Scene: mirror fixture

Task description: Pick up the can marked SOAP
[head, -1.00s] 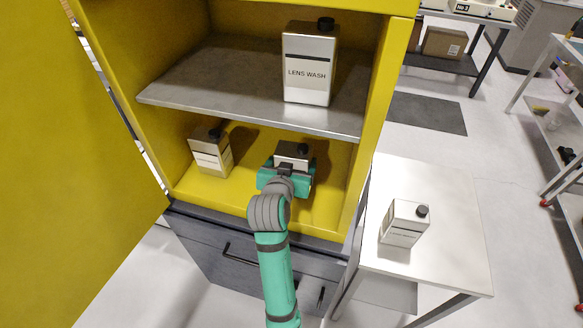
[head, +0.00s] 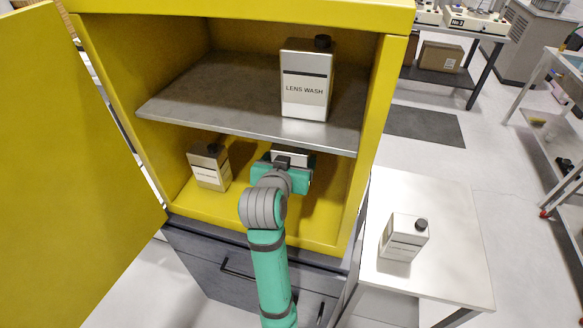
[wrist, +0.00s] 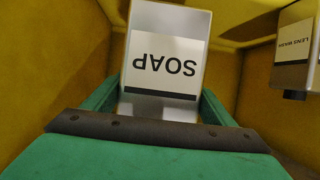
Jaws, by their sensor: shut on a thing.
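The can marked SOAP (wrist: 165,45) is a silver can with a white label. Its lettering appears upside down in the wrist view. In the head view, only a strip of the can (head: 291,157) shows, below the shelf's front edge and behind my gripper. Its cap is hidden there. My gripper (head: 281,176) is inside the lower compartment of the yellow cabinet, shut on the SOAP can with one green finger on each side. Whether the can's base touches the compartment floor is hidden.
A LENS WASH can (head: 208,167) stands to the left in the lower compartment. Another LENS WASH can (head: 305,85) stands on the grey shelf (head: 225,90) above. A similar can (head: 403,238) stands on the white side table (head: 455,240). The open yellow door (head: 75,170) is at left.

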